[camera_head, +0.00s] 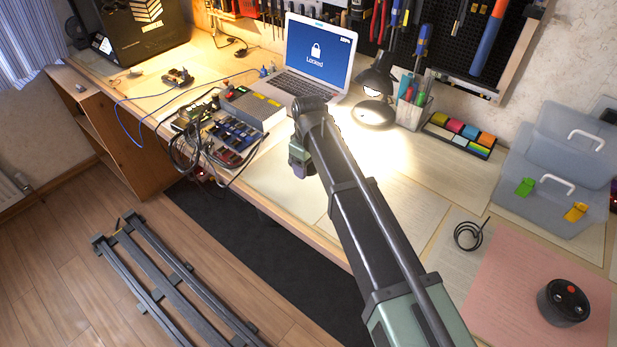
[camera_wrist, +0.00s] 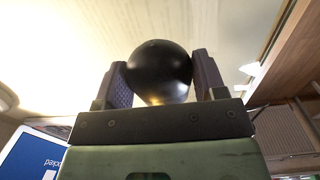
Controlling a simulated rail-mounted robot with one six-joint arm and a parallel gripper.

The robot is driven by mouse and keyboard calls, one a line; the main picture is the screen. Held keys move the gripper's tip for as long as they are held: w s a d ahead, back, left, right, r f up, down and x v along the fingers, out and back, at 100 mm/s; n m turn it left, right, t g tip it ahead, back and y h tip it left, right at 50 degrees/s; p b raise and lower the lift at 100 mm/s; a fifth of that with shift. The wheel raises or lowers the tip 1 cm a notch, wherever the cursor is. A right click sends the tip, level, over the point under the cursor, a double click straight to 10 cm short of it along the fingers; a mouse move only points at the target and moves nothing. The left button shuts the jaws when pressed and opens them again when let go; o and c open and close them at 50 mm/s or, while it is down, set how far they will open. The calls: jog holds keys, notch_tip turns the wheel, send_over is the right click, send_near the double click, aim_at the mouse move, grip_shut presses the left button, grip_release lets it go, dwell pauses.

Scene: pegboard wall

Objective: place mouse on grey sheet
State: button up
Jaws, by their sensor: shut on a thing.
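In the wrist view my gripper (camera_wrist: 160,66) is shut on a smooth, rounded black object, which looks like the mouse (camera_wrist: 158,70). It sits between the two dark fingers, clear of the gripper's body. Several pale sheets lie on the bench. One lies left of my arm (camera_head: 283,190), and another lies to its right (camera_head: 408,212). In the lamp's glare I cannot tell which is the grey one.
A laptop (camera_head: 318,60) and a lit lamp (camera_head: 375,112) stand behind my arm. A box with cables and small parts (camera_head: 235,130) is to the left. At the right are a pink sheet (camera_head: 500,300), a black round device (camera_head: 563,303), a wire coil (camera_head: 469,236) and a clear toolbox (camera_head: 545,190).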

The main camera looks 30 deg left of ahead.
notch_tip(320, 180, down, 3)
jog(key=shift+r+b, duration=0.15)
jog(key=shift+b, duration=0.25)
jog(key=shift+r+p, duration=0.3)
jog(key=shift+r, duration=0.05)
jog(key=shift+f, duration=0.2)
jog(key=o, duration=0.9)
jog(key=shift+o, duration=0.2)
jog(key=shift+r, duration=0.15)
notch_tip(320, 180, up, 12)
jog(key=p, duration=1.2)
jog(key=shift+r, duration=0.25)
jog(key=shift+f, duration=0.2)
